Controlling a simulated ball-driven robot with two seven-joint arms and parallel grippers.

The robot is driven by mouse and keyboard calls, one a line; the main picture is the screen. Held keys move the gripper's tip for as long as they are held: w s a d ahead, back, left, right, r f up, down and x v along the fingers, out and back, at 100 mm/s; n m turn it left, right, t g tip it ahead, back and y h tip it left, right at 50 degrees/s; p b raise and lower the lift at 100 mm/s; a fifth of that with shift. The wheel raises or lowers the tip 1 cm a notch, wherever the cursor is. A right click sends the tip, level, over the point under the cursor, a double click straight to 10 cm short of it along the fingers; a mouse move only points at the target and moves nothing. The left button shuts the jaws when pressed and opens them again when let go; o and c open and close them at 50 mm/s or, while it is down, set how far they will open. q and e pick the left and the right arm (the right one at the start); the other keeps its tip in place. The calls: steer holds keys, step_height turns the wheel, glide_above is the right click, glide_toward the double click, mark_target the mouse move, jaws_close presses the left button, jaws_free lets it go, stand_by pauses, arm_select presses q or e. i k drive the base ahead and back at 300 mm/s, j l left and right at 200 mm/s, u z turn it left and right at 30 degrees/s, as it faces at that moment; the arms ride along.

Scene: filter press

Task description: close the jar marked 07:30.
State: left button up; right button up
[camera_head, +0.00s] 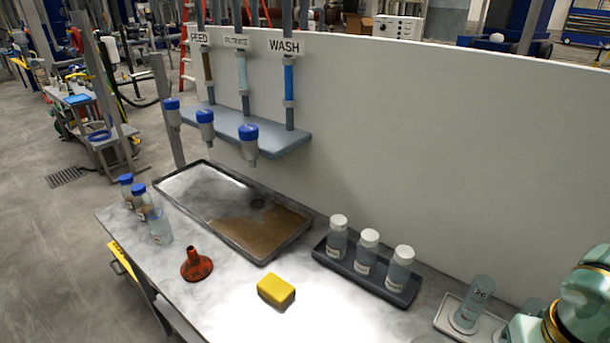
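No mark reading 07:30 is legible, so I cannot tell which jar it is. Three jars with white caps stand upright in a dark rack (330,262): a left one (337,240), a middle one (366,254) and a right one (399,271). A clear container (472,304) stands on a pale tray (446,313) at the right; no coloured cap shows on it. Part of my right arm (575,305) shows at the lower right; neither gripper's fingers are visible.
A shallow dark-rimmed tray (213,246) holds brown liquid. A red funnel (196,264) and a yellow sponge (276,291) lie on the bench (226,310). Blue-topped taps (248,140) hang from a shelf before a white panel (430,140). The front middle of the bench is clear.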

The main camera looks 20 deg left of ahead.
mark_target(158, 222)
steer(key=u, duration=1.3)
steer(key=i+j, duration=0.9)
steer(key=i, duration=0.2)
